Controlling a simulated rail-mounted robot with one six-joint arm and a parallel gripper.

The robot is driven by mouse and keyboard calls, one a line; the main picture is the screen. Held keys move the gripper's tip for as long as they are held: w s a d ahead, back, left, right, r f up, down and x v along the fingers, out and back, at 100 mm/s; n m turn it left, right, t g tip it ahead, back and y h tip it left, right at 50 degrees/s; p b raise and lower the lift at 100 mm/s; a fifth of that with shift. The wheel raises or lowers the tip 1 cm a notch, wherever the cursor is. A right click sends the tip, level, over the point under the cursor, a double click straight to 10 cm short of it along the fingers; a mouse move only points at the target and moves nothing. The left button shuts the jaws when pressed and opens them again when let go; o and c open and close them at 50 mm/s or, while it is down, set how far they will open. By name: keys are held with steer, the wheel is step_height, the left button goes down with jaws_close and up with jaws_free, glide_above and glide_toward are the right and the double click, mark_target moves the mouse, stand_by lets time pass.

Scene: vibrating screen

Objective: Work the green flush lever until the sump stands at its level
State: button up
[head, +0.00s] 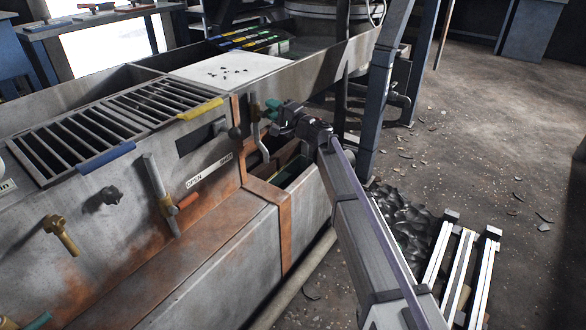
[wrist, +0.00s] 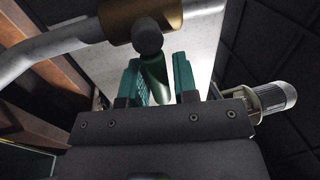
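The green flush lever (wrist: 154,80) shows in the wrist view, its grip hanging from the dark end of a brass valve body (wrist: 140,17) on a grey pipe (wrist: 50,42). My gripper (wrist: 158,78) has its two teal fingers on either side of the grip. A gap shows at the right finger; whether the left one touches is unclear. In the head view my gripper (head: 273,109) is at the upright pipe (head: 256,125), largely covering the lever. An open box (head: 297,172) below it has a dark greenish inside; I cannot make out a liquid level or mark.
Slatted grids (head: 75,140) with blue and yellow grips lie above. A blue-grey post (head: 380,100) stands right of my gripper. Floor at right is mostly open.

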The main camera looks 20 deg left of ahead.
steer(key=r+v, duration=0.1)
steer(key=v, duration=0.5)
steer(key=shift+o, duration=0.3)
steer(key=shift+o, duration=1.3)
steer(key=r+b+v, duration=0.1)
steer(key=v, duration=0.5)
steer(key=shift+f, duration=0.4)
steer(key=shift+d, duration=0.1)
